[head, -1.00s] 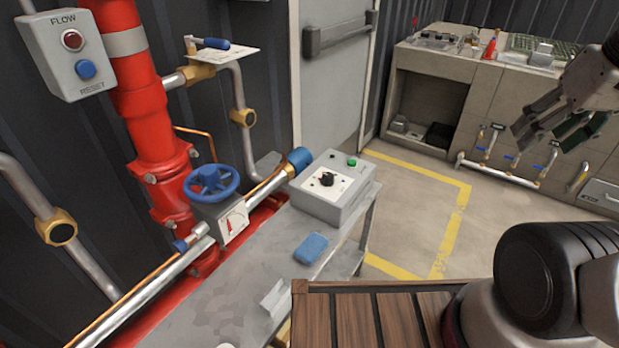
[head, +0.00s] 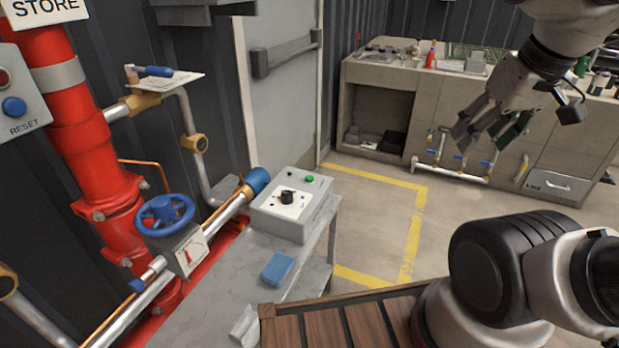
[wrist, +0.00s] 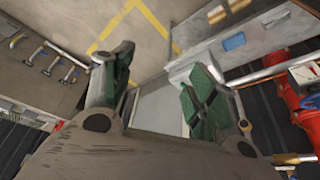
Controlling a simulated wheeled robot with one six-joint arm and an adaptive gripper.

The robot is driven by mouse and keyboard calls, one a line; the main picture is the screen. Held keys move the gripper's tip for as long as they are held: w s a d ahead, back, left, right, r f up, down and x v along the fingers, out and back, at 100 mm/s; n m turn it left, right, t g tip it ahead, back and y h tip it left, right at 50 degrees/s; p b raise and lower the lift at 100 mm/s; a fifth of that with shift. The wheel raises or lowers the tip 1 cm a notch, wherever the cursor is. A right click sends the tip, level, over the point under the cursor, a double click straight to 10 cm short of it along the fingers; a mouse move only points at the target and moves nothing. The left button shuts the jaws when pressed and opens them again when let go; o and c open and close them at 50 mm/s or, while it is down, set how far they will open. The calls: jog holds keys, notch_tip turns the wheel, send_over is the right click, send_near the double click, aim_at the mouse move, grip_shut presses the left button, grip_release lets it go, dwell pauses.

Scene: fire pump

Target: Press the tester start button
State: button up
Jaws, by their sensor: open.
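The tester is a grey box (head: 296,210) on the end of the metal bench. Its sloped top carries a white panel with a black knob (head: 287,197), a green button (head: 309,178) at the far edge and a small dark part (head: 290,172) left of it. My gripper (head: 486,146) is open and empty, high to the right of the tester, pointing down and left, well apart from it. In the wrist view my gripper (wrist: 160,92) shows two spread fingers with green pads and nothing between them. I cannot make out the green button there.
A blue sponge-like block (head: 277,269) lies on the metal bench (head: 215,295). Left are a blue valve wheel (head: 165,212), red pipe and a box with a blue reset button (head: 14,107). A wooden slatted top (head: 340,325) is in front. Yellow-marked floor (head: 375,205) is clear.

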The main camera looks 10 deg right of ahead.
grip_shut()
dwell(1.3)
